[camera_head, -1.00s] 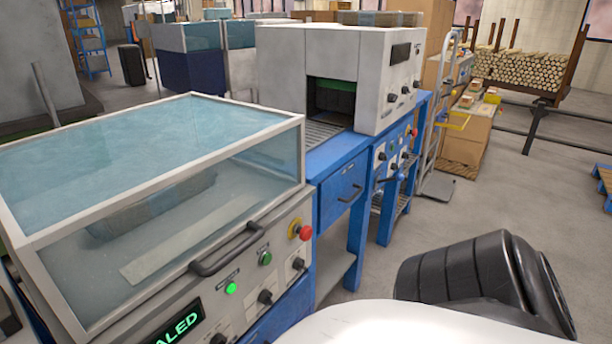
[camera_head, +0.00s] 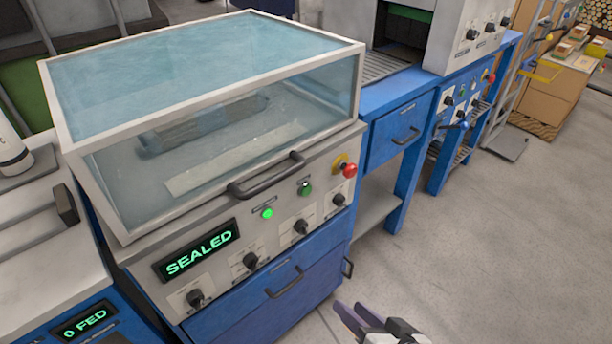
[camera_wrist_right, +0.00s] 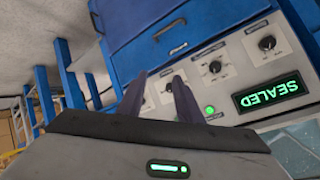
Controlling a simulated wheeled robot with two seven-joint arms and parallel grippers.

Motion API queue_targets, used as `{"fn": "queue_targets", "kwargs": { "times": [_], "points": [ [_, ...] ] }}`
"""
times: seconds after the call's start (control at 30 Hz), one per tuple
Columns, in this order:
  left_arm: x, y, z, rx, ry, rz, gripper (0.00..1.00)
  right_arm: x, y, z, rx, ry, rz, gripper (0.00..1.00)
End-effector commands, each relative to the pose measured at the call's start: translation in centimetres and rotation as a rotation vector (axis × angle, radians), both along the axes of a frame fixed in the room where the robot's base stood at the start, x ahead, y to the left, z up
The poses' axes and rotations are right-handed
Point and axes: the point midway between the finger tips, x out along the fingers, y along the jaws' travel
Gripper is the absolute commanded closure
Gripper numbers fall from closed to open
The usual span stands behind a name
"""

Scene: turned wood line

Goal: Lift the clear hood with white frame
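The clear hood with white frame (camera_head: 210,97) sits down on the sealing machine in the head view. A grey wrapped bundle (camera_head: 205,125) shows inside it. A dark bar handle (camera_head: 265,178) is at the hood's front lower edge. My right gripper (camera_head: 350,308) is at the bottom of the head view, in front of the machine and well below and apart from the handle. In the right wrist view its two fingers (camera_wrist_right: 160,77) stand apart, with nothing between them, against the control panel. A strip of the clear hood shows at that view's lower right. My left gripper is not in view.
The front panel has a green "SEALED" display (camera_head: 202,250), knobs and a red button (camera_head: 349,170). A blue drawer bench (camera_head: 393,135) adjoins on the right, leading to a grey machine. A counter with a "0 FED" display (camera_head: 83,318) stands at left.

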Motion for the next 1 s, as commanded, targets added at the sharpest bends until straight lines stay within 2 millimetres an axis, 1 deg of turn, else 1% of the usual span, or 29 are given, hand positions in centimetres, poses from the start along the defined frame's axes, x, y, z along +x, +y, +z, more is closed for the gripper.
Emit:
{"fn": "queue_targets", "kwargs": {
  "times": [0.03,0.07,0.1,0.17,0.2,0.3,0.4,0.5,0.57,0.67,1.0],
  "points": [
    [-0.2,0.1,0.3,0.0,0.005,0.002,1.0,2.7,0.8,3.8,0.125,-0.025,-0.034,0.68],
    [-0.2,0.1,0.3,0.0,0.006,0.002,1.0,3.8,1.4,5.7,0.204,-0.024,-0.055,0.68],
    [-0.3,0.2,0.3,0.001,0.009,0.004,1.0,5.1,2.0,8.0,0.307,-0.019,-0.08,0.68],
    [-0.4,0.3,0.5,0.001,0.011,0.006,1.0,6.7,3.0,11.5,0.458,-0.003,-0.107,0.68],
    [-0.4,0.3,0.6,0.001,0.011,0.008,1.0,7.5,3.5,13.5,0.548,0.013,-0.12,0.68],
    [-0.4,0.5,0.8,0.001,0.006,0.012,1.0,8.7,4.8,17.8,0.735,0.063,-0.14,0.68],
    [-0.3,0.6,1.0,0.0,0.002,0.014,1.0,9.3,5.6,20.6,0.861,0.11,-0.15,0.68],
    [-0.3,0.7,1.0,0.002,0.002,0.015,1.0,9.6,6.1,22.0,0.93,0.144,-0.156,0.68],
    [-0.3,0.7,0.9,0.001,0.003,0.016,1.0,9.8,6.4,22.3,0.949,0.153,-0.158,0.68],
    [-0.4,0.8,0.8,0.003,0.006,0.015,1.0,10.7,7.1,22.2,0.959,0.159,-0.161,0.68],
    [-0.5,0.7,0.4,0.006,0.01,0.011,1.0,15.6,10.6,20.9,0.955,0.156,-0.161,0.68]
  ]
}}
